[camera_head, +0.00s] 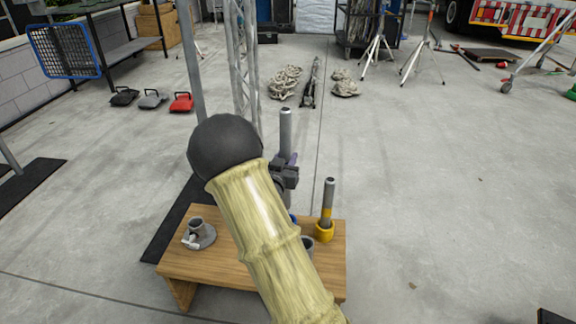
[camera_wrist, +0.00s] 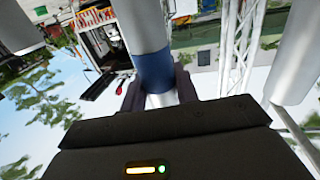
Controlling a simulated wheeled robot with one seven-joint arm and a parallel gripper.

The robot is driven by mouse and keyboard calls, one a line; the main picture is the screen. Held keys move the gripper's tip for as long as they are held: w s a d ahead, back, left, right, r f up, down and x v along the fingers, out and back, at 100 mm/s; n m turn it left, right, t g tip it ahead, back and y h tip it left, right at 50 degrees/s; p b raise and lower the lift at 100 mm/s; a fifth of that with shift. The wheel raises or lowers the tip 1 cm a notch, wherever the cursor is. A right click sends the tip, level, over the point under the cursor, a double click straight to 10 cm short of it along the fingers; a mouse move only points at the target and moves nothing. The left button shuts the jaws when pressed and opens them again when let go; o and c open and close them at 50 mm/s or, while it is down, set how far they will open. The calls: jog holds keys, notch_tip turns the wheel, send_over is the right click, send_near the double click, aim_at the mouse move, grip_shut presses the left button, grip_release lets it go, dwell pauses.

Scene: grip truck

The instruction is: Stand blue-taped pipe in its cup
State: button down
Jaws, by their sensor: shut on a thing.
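My gripper (camera_head: 285,172) is shut on the blue-taped pipe (camera_head: 286,130), a grey tube held about upright above the wooden table. In the wrist view the pipe (camera_wrist: 147,30) runs between the two fingers (camera_wrist: 160,95), with its blue tape band (camera_wrist: 154,69) just beyond them. A small bit of blue (camera_head: 292,217), probably the blue cup's rim, shows beside my arm. My arm hides most of it and the pipe's lower end, so I cannot tell whether the pipe is in the cup.
A yellow-taped pipe (camera_head: 328,200) stands in a yellow cup (camera_head: 325,232) on the wooden table (camera_head: 225,268). A grey cup (camera_head: 307,244) is partly hidden by my arm. A grey clamp-like piece (camera_head: 199,236) sits at the table's left. A truss (camera_head: 243,70) rises behind.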

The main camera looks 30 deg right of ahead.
jog(key=shift+d+r, duration=0.3)
jog(key=shift+d, duration=0.1)
jog(key=b, duration=0.3)
send_over(286, 192)
jog(key=x, duration=0.2)
jog(key=shift+w+f, duration=0.1)
jog(key=shift+f, duration=2.2)
jog(key=shift+f+b, duration=1.6)
jog(key=shift+f, duration=0.35)
jog(key=shift+f+b, duration=1.4)
jog(key=shift+f, duration=0.85)
jog(key=c, duration=1)
grip_release()
jog(key=shift+o, duration=0.2)
